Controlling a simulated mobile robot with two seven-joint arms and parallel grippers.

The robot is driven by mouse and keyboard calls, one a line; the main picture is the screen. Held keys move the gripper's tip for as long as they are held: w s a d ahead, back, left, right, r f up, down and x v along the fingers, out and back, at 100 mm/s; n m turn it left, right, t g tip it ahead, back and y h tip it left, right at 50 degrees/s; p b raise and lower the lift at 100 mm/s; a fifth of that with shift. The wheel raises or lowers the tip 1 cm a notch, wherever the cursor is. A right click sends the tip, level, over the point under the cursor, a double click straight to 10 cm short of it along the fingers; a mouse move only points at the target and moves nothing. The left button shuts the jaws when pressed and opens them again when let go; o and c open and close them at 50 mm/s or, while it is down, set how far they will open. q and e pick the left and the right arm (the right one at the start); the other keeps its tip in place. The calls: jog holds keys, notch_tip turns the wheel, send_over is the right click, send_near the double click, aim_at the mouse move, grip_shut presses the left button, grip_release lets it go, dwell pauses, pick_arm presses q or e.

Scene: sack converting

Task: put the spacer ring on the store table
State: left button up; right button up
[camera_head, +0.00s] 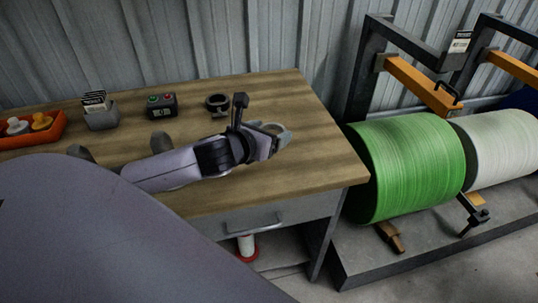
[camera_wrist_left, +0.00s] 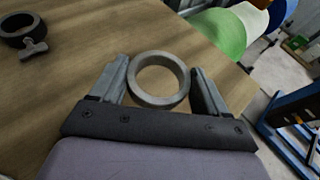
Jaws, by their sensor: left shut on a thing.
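The spacer ring (camera_wrist_left: 133,89), a plain grey ring, is between the two fingers of my left gripper (camera_wrist_left: 160,85) in the left wrist view. The fingers touch it on both sides. In the head view my left gripper (camera_head: 278,136) is over the right part of the wooden table (camera_head: 310,110), and part of the ring (camera_head: 272,128) shows at its tips. The ring looks on or just above the wood; I cannot tell which. My right gripper is not in view.
A dark clamp collar (camera_head: 217,103) lies behind my left arm. A button box (camera_head: 161,104), a grey holder with cards (camera_head: 100,115) and an orange tray (camera_head: 32,128) stand to the left. A green roll (camera_head: 410,165) and a white roll (camera_head: 500,145) sit on a rack at right.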

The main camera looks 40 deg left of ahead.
pick_arm(q)
notch_tip(320, 180, down, 6)
jog(key=shift+r+b, duration=0.1)
jog(key=shift+b, duration=0.55)
jog(key=o, duration=1.2)
jog(key=shift+f, duration=0.3)
jog(key=shift+o, duration=0.2)
jog(key=shift+r, duration=0.1)
